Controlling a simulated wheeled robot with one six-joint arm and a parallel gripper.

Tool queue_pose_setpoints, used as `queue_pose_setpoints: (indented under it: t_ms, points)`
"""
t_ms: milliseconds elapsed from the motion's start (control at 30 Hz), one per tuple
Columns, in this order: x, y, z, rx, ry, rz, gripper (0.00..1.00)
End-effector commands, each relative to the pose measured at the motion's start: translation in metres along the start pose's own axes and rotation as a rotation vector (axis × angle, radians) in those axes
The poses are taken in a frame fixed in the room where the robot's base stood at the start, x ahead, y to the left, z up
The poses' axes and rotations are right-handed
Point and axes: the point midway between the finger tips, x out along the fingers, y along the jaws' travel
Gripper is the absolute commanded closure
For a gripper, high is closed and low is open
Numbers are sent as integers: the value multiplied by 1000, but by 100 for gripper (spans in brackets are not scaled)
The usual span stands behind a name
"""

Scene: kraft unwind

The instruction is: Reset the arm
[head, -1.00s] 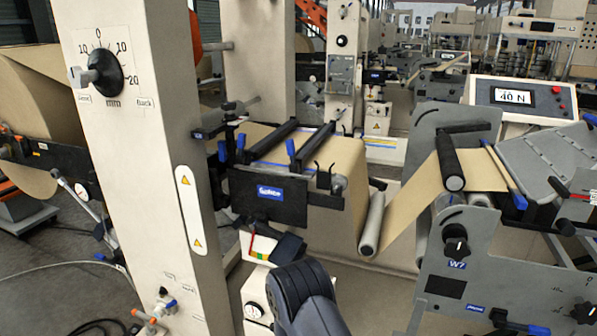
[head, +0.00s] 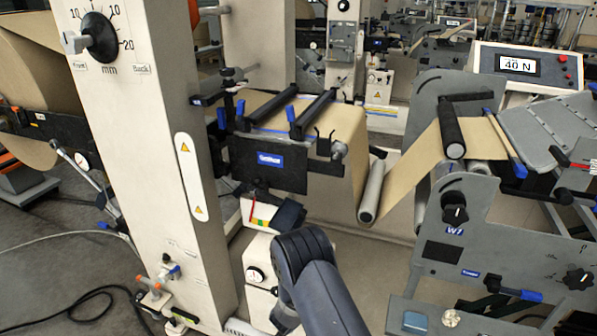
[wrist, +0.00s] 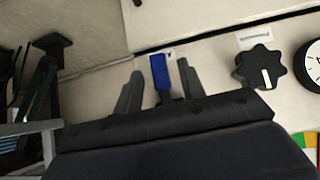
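In the wrist view, my gripper (wrist: 159,68) has its two grey fingers spread apart. A blue handle or lever (wrist: 160,72) shows between them, in front of a cream machine panel, with a visible gap to each finger. I cannot tell how far the handle lies from the fingertips. In the head view, my dark arm (head: 312,272) reaches forward at the bottom centre, low before the paper machine. The fingers cannot be made out there.
A black star knob (wrist: 260,68) and a round gauge (wrist: 312,65) are right of the fingers. A cream column (head: 150,150) with a dial (head: 100,38) stands left of my arm. A grey winder frame (head: 500,225) stands right. A cable (head: 85,300) lies on the floor.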

Motion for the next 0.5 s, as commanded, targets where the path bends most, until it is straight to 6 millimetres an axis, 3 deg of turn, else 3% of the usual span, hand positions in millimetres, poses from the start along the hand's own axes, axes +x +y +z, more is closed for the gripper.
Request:
queue_pose_setpoints:
  t_ms: [500]
  points:
    - [4, -6, 2, 118, 1, -118, 62]
